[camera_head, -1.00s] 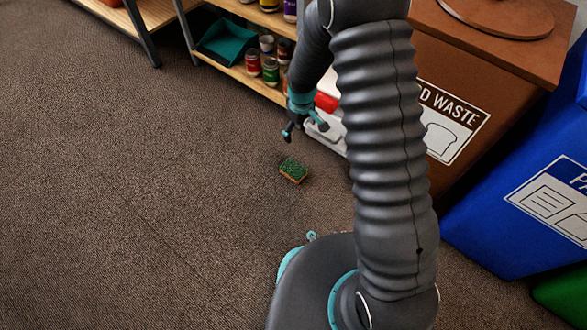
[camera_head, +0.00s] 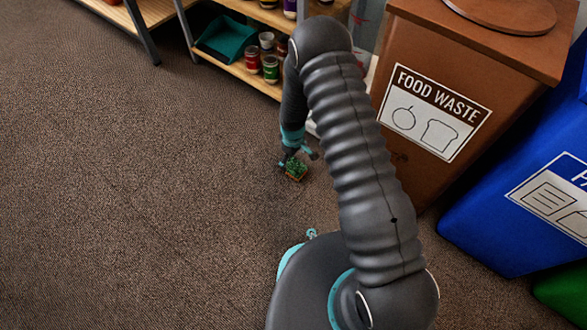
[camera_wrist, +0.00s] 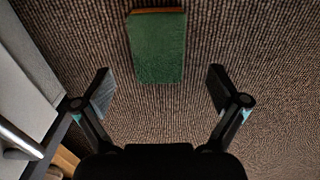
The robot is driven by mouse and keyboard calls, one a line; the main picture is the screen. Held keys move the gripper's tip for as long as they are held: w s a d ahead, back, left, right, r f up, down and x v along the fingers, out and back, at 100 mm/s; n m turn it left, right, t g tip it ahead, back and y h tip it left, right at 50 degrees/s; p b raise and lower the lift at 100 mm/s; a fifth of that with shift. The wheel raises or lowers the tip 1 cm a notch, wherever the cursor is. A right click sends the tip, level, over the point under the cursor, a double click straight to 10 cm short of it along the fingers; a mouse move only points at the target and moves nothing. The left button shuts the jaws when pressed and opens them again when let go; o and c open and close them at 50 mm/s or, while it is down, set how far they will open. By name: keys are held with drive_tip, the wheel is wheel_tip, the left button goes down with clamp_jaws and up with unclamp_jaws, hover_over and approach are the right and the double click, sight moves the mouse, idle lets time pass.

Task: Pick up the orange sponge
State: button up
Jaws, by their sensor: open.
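The orange sponge (camera_head: 296,171) lies on the carpet, with a green scouring top and an orange body showing at its side. In the wrist view the sponge (camera_wrist: 157,46) appears at the top centre, green face toward the camera with a thin orange edge. My gripper (camera_head: 297,160) is low beside and partly over the sponge in the head view. In the wrist view my gripper (camera_wrist: 160,88) is open, its two fingers apart, one on each side of the sponge's line. The sponge is beyond the fingertips, and nothing is between them.
A brown food waste bin (camera_head: 450,70) and a blue bin (camera_head: 520,215) stand at the right. A wooden shelf (camera_head: 250,75) with jars and a teal dustpan (camera_head: 225,38) is at the back. Open carpet (camera_head: 130,200) lies to the left.

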sight(294, 166)
drive_tip(key=shift+w+d+f+b, duration=0.1)
drive_tip(key=shift+f+b, duration=0.15)
drive_tip(key=shift+f, duration=1.15)
drive_tip(key=shift+w+f+b, duration=0.1)
drive_tip(key=shift+f+b, duration=0.1)
drive_tip(key=shift+f, duration=1.2)
drive_tip(key=c, duration=0.8)
